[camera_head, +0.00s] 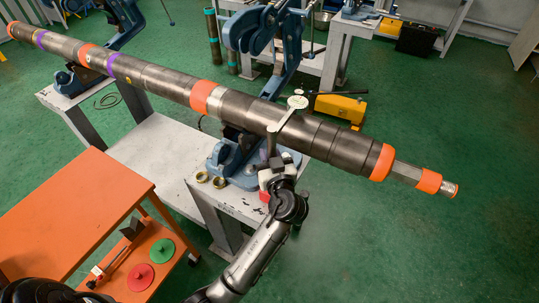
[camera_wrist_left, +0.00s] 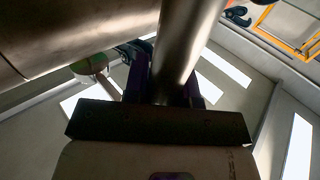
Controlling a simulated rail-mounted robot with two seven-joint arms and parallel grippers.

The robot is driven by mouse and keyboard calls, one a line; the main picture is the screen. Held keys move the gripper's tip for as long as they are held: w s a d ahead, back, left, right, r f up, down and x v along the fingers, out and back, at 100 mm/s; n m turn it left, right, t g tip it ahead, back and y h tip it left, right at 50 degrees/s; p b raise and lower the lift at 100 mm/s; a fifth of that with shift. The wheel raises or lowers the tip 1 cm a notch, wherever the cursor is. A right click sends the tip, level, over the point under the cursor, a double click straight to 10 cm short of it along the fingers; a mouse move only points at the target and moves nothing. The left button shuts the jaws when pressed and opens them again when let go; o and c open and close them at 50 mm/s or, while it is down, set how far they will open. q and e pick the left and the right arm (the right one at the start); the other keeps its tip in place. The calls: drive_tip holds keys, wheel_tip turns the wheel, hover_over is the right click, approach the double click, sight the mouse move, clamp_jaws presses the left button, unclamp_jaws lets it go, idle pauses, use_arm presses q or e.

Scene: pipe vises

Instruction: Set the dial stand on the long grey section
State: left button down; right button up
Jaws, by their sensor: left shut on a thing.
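The long grey section (camera_head: 255,113) is part of a pipe string running from the upper left to the lower right, with orange bands. The dial stand (camera_head: 297,102) has a pale round head and a thin arm; in the head view it overlaps the pipe right of the middle orange band. My left gripper (camera_head: 273,168) is below the pipe's near side. In the left wrist view my left gripper (camera_wrist_left: 168,90) is shut around a shiny metal post (camera_wrist_left: 182,45), with the pipe (camera_wrist_left: 60,30) at upper left. Whether the stand touches the pipe cannot be told. My right gripper is not in view.
A blue vise (camera_head: 230,160) supports the pipe on a grey bench (camera_head: 160,150), with brass rings (camera_head: 210,180) beside it. An orange cart (camera_head: 75,215) at lower left holds a red disc (camera_head: 140,277) and a green disc (camera_head: 162,250). Green floor at right is clear.

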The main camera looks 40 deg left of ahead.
use_arm(q)
drive_tip(key=shift+f+b, duration=0.1)
drive_tip(key=shift+b, duration=0.2)
idle(0.4)
drive_tip(key=c, duration=0.9)
unclamp_jaws()
drive_tip(key=shift+w, duration=0.1)
drive_tip(key=shift+o, duration=0.3)
drive_tip(key=shift+f, duration=0.3)
drive_tip(key=shift+r, duration=0.15)
